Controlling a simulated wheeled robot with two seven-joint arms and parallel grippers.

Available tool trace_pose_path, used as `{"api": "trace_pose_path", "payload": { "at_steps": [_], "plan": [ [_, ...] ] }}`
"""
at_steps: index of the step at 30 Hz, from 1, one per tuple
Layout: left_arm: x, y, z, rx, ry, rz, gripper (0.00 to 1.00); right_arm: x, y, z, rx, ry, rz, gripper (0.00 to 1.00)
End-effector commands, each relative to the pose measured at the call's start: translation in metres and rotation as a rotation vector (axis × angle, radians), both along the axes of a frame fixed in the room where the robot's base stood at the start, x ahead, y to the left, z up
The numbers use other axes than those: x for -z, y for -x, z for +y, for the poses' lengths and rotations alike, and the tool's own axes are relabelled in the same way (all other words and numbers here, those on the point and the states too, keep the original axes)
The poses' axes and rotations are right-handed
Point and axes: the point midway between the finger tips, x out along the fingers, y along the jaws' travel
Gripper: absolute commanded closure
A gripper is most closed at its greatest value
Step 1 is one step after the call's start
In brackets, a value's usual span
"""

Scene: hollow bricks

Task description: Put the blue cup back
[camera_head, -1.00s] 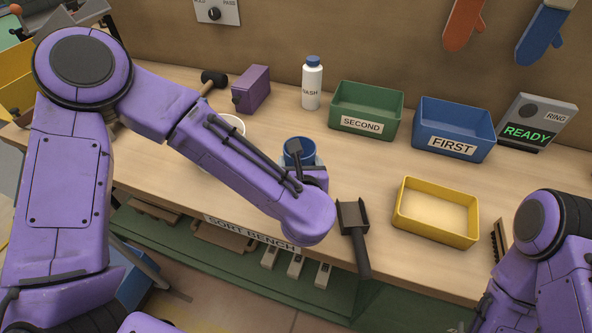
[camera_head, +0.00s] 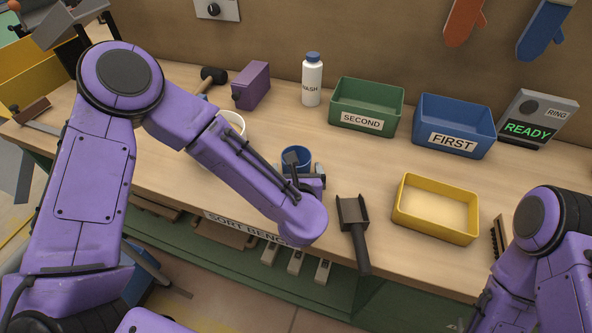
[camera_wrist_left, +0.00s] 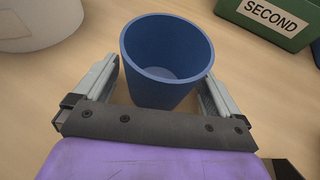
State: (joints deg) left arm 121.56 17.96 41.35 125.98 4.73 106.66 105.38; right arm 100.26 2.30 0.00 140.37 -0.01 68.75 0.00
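The blue cup (camera_head: 295,156) is upright over the front middle of the bench, left of the black scoop. My left gripper (camera_head: 304,172) is around it from the front. In the left wrist view, the cup (camera_wrist_left: 165,65) is empty and between the two fingers of the gripper (camera_wrist_left: 162,80), whose tips appear to meet its sides. The cup's base is partly hidden, so I cannot tell whether it touches the bench. My right gripper is out of view; only my right arm shows at the lower right.
A white round container (camera_head: 236,121) is partly behind my left arm. The black scoop (camera_head: 353,217) and yellow tray (camera_head: 404,211) lie right of the cup. Green SECOND bin (camera_head: 350,118), blue FIRST bin (camera_head: 440,137) and white bottle (camera_head: 312,82) stand behind. Bare bench lies between cup and bins.

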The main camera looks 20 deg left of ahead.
Motion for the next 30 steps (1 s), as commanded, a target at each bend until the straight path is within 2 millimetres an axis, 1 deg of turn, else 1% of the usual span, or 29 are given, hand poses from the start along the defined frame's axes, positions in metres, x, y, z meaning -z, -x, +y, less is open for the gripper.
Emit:
{"api": "trace_pose_path", "payload": {
  "at_steps": [4, 7, 8, 11, 15, 18, 21, 25, 30],
  "plan": [
    [-0.001, 0.0, 0.0, 0.0, 0.0, 0.0, 0.02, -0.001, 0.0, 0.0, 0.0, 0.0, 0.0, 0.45],
    [-0.009, 0.0, 0.0, 0.001, -0.001, -0.001, 0.02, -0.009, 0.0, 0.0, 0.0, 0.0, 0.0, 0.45],
    [-0.007, 0.005, -0.003, 0.003, 0.0, -0.001, 0.02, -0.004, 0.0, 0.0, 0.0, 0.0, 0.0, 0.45],
    [-0.013, 0.024, -0.01, 0.006, 0.0, -0.001, 0.02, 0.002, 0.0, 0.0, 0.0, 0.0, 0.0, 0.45],
    [-0.028, 0.057, -0.022, 0.005, -0.001, -0.002, 0.02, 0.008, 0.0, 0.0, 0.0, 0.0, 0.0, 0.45],
    [-0.037, 0.077, -0.03, 0.005, -0.001, -0.003, 0.02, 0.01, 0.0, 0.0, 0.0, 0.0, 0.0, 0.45],
    [-0.045, 0.092, -0.036, 0.004, 0.0, -0.002, 0.02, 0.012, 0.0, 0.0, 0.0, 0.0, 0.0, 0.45],
    [-0.049, 0.102, -0.039, 0.0, 0.0, 0.0, 0.02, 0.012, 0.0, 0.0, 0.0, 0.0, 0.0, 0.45],
    [-0.051, 0.104, -0.039, -0.001, 0.0, 0.0, 0.02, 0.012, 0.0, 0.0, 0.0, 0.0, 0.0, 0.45]
  ]
}}
